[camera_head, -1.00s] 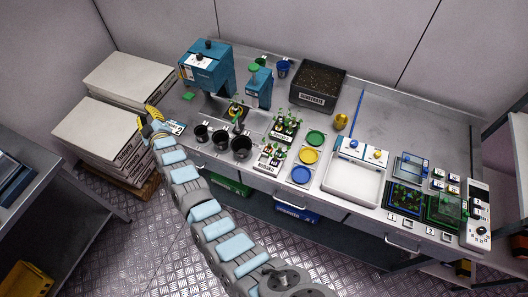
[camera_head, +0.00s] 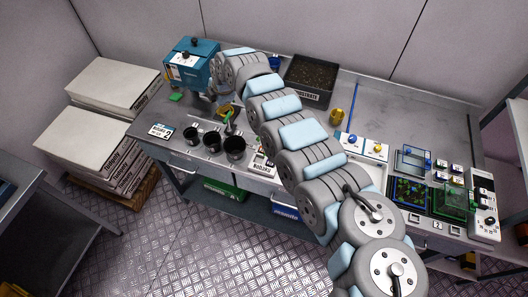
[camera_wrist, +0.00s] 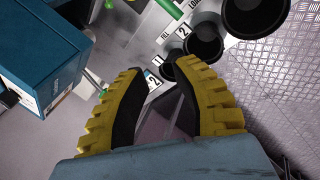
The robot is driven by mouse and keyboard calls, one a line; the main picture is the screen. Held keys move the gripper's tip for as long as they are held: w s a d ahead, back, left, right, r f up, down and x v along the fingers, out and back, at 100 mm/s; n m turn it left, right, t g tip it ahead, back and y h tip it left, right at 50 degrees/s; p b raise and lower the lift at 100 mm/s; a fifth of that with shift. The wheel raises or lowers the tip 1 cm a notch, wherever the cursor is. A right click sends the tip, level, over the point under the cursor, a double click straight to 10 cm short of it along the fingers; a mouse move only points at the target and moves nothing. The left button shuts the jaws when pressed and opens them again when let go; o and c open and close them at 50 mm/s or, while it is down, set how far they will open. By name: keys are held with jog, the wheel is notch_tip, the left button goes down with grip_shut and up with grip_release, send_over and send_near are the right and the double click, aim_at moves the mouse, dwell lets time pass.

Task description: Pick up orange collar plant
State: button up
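I cannot make out an orange collar plant for certain. In the head view a small yellow-orange piece (camera_head: 229,111) shows beside my arm, next to a green-topped upright part (camera_head: 227,118); I cannot tell what it is.
Several black pots (camera_head: 235,148) stand along the bench's front edge. A blue machine (camera_head: 190,62) is at the back left, close to my arm. The substrate bin (camera_head: 313,72) and a gold object (camera_head: 336,116) are behind the arm.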

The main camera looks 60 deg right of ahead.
jog(key=s+d+n+g+y+b, duration=0.15)
jog(key=s+g, duration=0.25)
jog(key=s, duration=1.2)
jog(key=f, duration=1)
jog(key=shift+s+d+f+p, duration=0.1)
jog(key=shift+d+f+p, duration=0.2)
jog(key=shift+f+p, duration=0.1)
jog(key=shift+s+f+b, duration=0.2)
jog(key=shift+f+b, duration=0.3)
jog(key=shift+f, duration=2.65)
jog(key=shift+c, duration=0.2)
grip_shut()
